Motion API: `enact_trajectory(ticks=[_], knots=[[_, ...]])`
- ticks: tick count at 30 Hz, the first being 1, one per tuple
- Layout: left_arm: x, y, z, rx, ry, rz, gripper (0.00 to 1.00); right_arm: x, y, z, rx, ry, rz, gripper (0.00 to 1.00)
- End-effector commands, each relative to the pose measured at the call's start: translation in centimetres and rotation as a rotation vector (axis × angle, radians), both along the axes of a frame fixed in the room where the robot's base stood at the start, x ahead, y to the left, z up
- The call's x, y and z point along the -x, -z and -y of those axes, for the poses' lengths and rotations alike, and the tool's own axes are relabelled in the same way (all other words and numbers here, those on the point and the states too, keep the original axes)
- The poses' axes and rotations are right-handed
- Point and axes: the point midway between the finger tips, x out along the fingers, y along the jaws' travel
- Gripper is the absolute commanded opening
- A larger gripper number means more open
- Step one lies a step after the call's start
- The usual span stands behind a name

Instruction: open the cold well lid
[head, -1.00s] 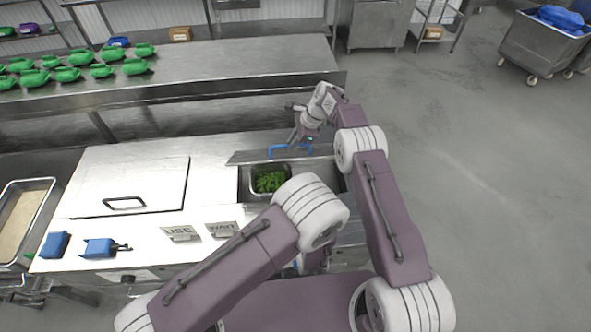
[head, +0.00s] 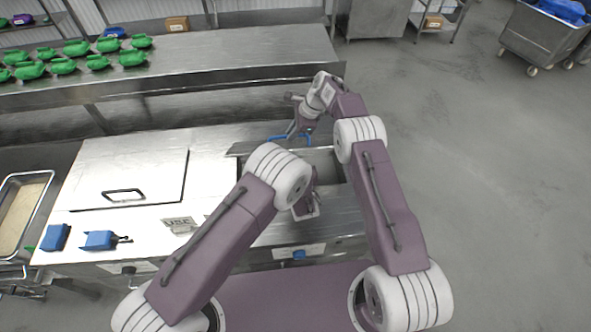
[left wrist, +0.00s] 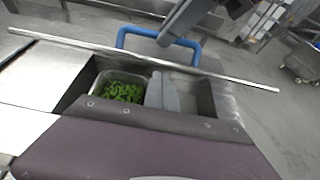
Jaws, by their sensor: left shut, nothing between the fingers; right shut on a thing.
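The cold well lid (head: 237,150) is a thin metal plate with a blue handle (head: 276,138). It stands raised at the back of the well, seen nearly edge-on as a long strip in the left wrist view (left wrist: 80,44). My right gripper (head: 292,132) is shut on the blue handle. The well opening (head: 323,158) is uncovered in front of the lid. In the left wrist view it holds a metal pan of green herbs (left wrist: 122,92). My left gripper (head: 306,210) is shut and empty near the well's front edge, partly hidden by my left arm.
A closed flat lid (head: 135,165) with a dark handle lies left on the counter. Blue tools (head: 98,240) and a "USE" sign (head: 178,224) are along the front. A rice pan (head: 22,212) stands far left. Green containers (head: 62,66) stand on the back shelf.

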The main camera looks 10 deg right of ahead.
Motion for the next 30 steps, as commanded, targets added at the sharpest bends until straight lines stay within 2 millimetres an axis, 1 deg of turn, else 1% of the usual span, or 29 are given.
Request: enact_trajectory(ticks=[9, 11, 15, 22, 23, 24, 25, 30], knots=[[-0.1, -0.1, 0.0, 0.000, 0.000, 0.000, 0.00, -0.2, 0.1, 0.1, 0.003, 0.004, 0.007, 0.00], [-0.3, -0.3, 0.0, 0.001, 0.000, 0.001, 0.00, -0.2, 0.1, 0.1, 0.003, 0.004, 0.007, 0.00], [-1.0, -1.5, 0.0, 0.003, 0.000, 0.003, 0.00, -0.2, 0.1, 0.2, 0.002, 0.003, 0.006, 0.00], [-1.2, -1.8, 0.0, 0.004, -0.002, 0.008, 0.00, 0.1, 0.4, 0.1, 0.004, 0.002, -0.003, 0.00], [-1.2, -1.8, 0.0, 0.004, -0.002, 0.009, 0.00, 0.1, 0.4, 0.1, 0.004, 0.002, -0.005, 0.18], [-1.2, -1.8, 0.0, 0.004, -0.002, 0.010, 0.00, 0.1, 0.4, 0.1, 0.004, 0.002, -0.005, 0.29], [-1.2, -1.8, 0.0, 0.004, -0.002, 0.010, 0.00, 0.1, 0.4, 0.1, 0.004, 0.002, -0.005, 0.34], [-1.2, -1.8, 0.1, 0.004, -0.001, 0.010, 0.00, 0.1, 0.4, 0.1, 0.003, 0.001, -0.005, 0.34]])
